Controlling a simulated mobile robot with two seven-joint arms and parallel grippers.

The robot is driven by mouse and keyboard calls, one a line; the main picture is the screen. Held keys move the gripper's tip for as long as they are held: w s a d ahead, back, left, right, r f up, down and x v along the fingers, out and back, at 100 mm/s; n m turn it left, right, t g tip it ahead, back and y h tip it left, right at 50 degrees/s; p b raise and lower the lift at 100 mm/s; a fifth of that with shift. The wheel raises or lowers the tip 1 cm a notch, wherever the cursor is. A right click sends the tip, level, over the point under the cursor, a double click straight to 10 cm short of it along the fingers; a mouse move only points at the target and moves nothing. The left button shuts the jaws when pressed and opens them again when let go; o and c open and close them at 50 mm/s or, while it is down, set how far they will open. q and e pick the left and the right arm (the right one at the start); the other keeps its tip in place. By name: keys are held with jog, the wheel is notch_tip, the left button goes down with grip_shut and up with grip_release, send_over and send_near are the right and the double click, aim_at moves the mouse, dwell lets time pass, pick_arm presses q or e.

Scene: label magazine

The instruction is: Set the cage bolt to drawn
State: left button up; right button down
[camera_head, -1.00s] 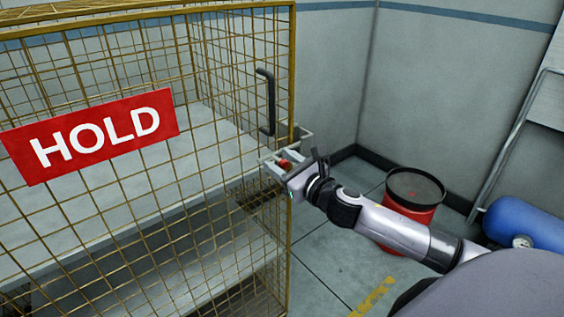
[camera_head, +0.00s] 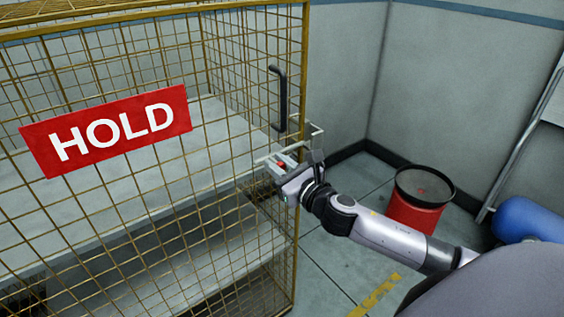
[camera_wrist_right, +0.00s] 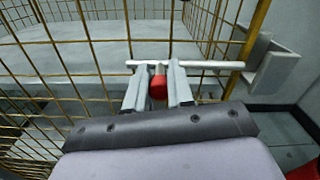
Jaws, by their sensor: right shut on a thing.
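The yellow mesh cage (camera_head: 299,60) fills the left and middle of the head view. Its cage bolt is a pale horizontal rod (camera_wrist_right: 210,64) with a red knob (camera_wrist_right: 158,87) in the right wrist view. The rod's right end reaches a grey bracket (camera_wrist_right: 270,70) beside the cage post. My right gripper (camera_wrist_right: 158,90) is shut on the red knob, one finger on each side. In the head view the right gripper (camera_head: 283,168) is at the cage's front right edge, partly covering the bolt. My left gripper is not in view.
A black handle (camera_head: 278,98) stands upright on the cage door above the bolt. A red HOLD sign (camera_head: 107,131) hangs on the mesh. Bare floor lies between cage and drum.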

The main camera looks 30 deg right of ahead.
jog(key=c, duration=1)
grip_release()
jog(key=shift+s+d+b, duration=0.15)
jog(key=shift+s+b, duration=0.1)
jog(key=shift+s, duration=1.55)
jog(key=shift+s+d+b, duration=0.15)
jog(key=shift+s+b, duration=0.1)
jog(key=shift+s, duration=1.5)
